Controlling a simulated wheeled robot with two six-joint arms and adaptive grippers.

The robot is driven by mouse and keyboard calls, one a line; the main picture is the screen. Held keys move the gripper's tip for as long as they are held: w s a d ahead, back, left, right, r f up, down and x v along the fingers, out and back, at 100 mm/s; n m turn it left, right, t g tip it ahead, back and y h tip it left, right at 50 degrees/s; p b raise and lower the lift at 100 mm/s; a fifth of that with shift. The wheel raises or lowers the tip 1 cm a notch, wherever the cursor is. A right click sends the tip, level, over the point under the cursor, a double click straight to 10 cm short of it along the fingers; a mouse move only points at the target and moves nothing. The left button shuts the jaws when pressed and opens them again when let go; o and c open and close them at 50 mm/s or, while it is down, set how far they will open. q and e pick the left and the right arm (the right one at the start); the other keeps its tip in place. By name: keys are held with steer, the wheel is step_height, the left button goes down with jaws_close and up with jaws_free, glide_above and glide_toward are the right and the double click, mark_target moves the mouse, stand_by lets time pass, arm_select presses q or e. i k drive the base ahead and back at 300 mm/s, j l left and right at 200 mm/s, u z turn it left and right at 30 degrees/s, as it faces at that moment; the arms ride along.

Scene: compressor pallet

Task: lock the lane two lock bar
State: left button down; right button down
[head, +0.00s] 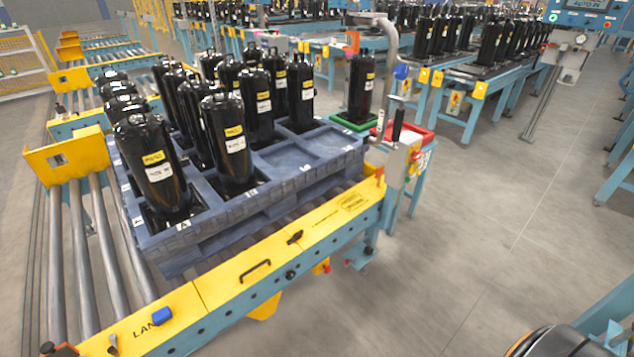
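A yellow lane rail (215,283) crosses the front of the roller lane, with partly cut-off "LAN" lettering at its lower left. On it are a black bar-shaped handle (255,271), a black latch-like piece (295,237), a dark round knob (291,274) and a blue block (162,316). I cannot tell which of these is the lane two lock bar, or its lock state. Neither of my grippers is in view.
A blue-grey pallet (262,203) holding several black compressors (151,167) sits on the rollers behind the rail. One compressor (361,92) stands on a green tray beside a post with a black lever (398,124).

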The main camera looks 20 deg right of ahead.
mark_target(413, 168)
steer(key=z, duration=1.55)
steer(key=i+l+u, duration=0.3)
steer(key=i+l, duration=1.65)
steer(key=i, duration=0.05)
